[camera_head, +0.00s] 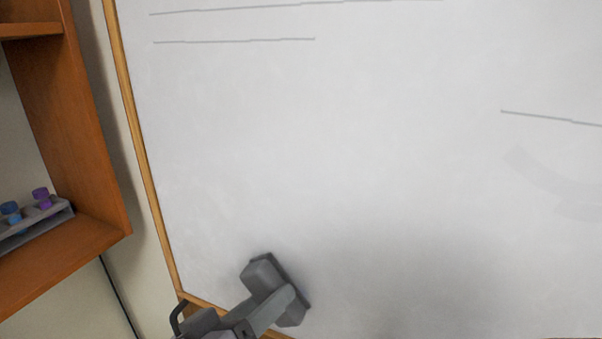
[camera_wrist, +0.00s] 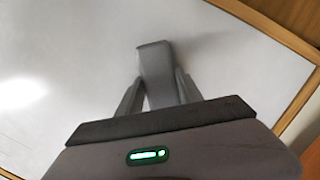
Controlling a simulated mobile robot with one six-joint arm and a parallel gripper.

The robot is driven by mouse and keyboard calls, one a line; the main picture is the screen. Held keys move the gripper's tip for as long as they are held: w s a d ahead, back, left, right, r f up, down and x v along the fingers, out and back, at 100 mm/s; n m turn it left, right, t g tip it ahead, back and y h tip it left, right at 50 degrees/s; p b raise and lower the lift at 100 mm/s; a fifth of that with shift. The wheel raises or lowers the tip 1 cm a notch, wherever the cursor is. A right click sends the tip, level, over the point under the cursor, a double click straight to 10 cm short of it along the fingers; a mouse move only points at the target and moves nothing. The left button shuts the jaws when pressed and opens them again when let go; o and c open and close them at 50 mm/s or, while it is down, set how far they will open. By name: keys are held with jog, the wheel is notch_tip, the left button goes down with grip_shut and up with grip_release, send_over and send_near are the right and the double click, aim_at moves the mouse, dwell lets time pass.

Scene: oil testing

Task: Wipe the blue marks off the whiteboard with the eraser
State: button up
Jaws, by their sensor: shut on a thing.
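The whiteboard (camera_head: 350,140) fills most of the head view, and its white surface (camera_wrist: 60,50) also shows in the wrist view. My gripper (camera_head: 278,300) is shut on the grey eraser (camera_head: 262,276) at the lower left of the board. In the wrist view the eraser (camera_wrist: 154,62) stands between the two fingers of my gripper (camera_wrist: 158,82). Its dark pad side faces the board and looks close to it or touching; I cannot tell which. No blue marks show; thin grey lines (camera_head: 230,41) and faint grey arcs (camera_head: 550,175) are on the board.
The board's wooden frame (camera_head: 143,160) runs down the left and along the bottom near my gripper. An orange-brown wooden shelf (camera_head: 95,130) stands at the left, holding a rack (camera_head: 40,222) with blue- and purple-capped tubes. The board's middle is free of objects.

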jog(key=s+a+p, duration=0.1)
jog(key=s+a, duration=0.1)
jog(key=s, duration=0.3)
jog(key=shift+s, duration=0.3)
jog(key=shift+s+a, duration=0.1)
jog(key=shift+a, duration=0.05)
